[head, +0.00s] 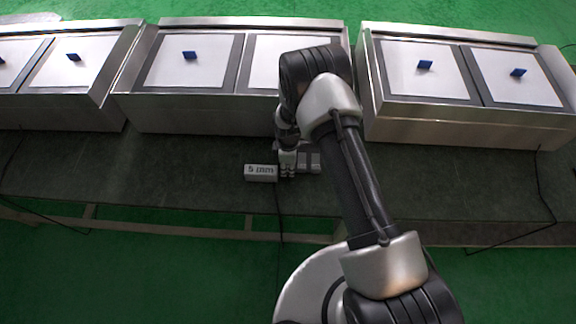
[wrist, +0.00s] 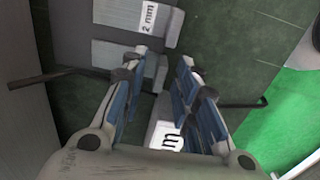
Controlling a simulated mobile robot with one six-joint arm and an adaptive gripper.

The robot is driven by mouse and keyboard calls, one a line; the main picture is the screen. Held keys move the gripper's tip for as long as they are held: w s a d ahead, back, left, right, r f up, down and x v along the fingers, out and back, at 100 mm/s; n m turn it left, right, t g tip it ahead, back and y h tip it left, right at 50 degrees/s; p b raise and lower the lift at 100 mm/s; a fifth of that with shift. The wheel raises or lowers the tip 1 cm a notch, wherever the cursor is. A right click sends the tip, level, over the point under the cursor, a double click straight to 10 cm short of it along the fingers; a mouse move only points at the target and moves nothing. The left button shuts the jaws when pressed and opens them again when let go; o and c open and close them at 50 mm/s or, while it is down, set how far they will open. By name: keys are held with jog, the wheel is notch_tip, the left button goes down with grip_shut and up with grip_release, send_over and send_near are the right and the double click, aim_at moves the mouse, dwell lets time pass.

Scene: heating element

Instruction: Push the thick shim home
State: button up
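The thick shim (head: 261,173), a grey block marked 5 mm, lies on the dark bench just left of my gripper (head: 287,172) in the head view. A thin grey shim marked 2 mm (wrist: 147,17) lies beyond the fingertips in the wrist view. Whether the fingers touch the thick shim cannot be told.
Grey pieces with a dark strip (head: 309,162) lie just right of my gripper. Steel heater units (head: 205,117) with white plates and blue blocks stand along the bench's back. The bench (head: 120,165) is clear to the left. Thin black cables (head: 545,190) hang over its front.

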jog(key=shift+c, duration=0.5)
grip_shut()
